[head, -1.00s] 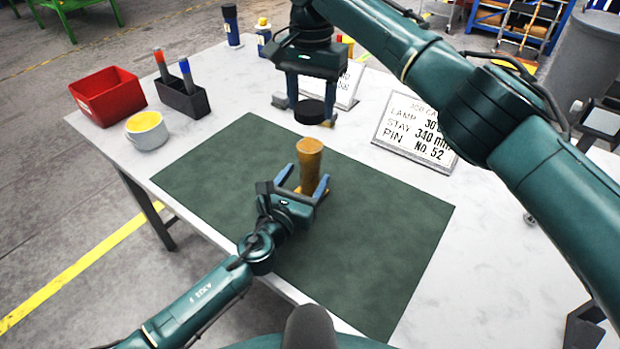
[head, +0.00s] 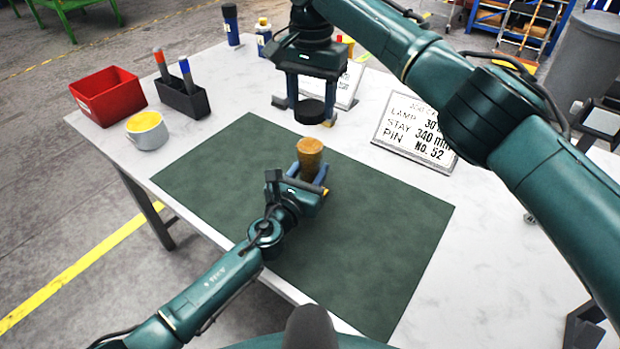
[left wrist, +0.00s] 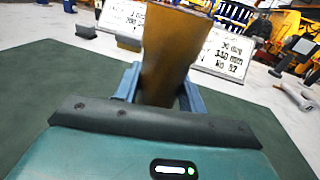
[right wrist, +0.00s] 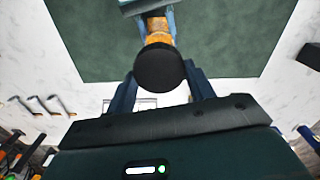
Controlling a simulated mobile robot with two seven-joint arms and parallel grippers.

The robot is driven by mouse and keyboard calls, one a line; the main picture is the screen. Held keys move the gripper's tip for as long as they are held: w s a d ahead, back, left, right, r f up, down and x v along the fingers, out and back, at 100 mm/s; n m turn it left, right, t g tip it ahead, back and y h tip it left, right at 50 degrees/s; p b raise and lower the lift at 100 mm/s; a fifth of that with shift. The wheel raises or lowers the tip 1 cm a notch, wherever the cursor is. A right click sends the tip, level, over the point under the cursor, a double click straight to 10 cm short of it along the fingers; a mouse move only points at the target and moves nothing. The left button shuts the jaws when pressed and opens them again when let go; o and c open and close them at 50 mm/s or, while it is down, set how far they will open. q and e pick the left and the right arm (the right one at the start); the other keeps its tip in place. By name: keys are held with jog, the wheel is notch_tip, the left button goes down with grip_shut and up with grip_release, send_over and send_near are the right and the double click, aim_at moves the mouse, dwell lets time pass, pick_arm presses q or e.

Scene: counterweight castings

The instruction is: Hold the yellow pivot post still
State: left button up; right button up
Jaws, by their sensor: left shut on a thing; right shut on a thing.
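The yellow pivot post (head: 310,160) stands upright on the green mat (head: 380,225), brownish-yellow with a wider top. My left gripper (head: 313,182) is shut on the post low down, with one blue finger on each side. The post's base is mostly hidden behind the gripper. My right gripper (head: 304,112) is shut on a black round casting (head: 310,111), beyond the post and apart from it. The casting also shows in the right wrist view (right wrist: 159,68).
A sign (head: 414,130) stands right of the mat, and another (head: 343,85) behind my right gripper. A red bin (head: 108,97), a black holder with two markers (head: 183,98) and a pot with yellow contents (head: 147,131) stand at left. The mat's right half is clear.

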pick_arm(q)
jog(key=c, duration=0.7)
grip_shut()
pick_arm(e)
send_over(311, 144)
jog(key=shift+f, duration=2.5)
jog(key=shift+f, duration=0.15)
jog(key=shift+f, duration=0.75)
jog(key=shift+f, duration=0.6)
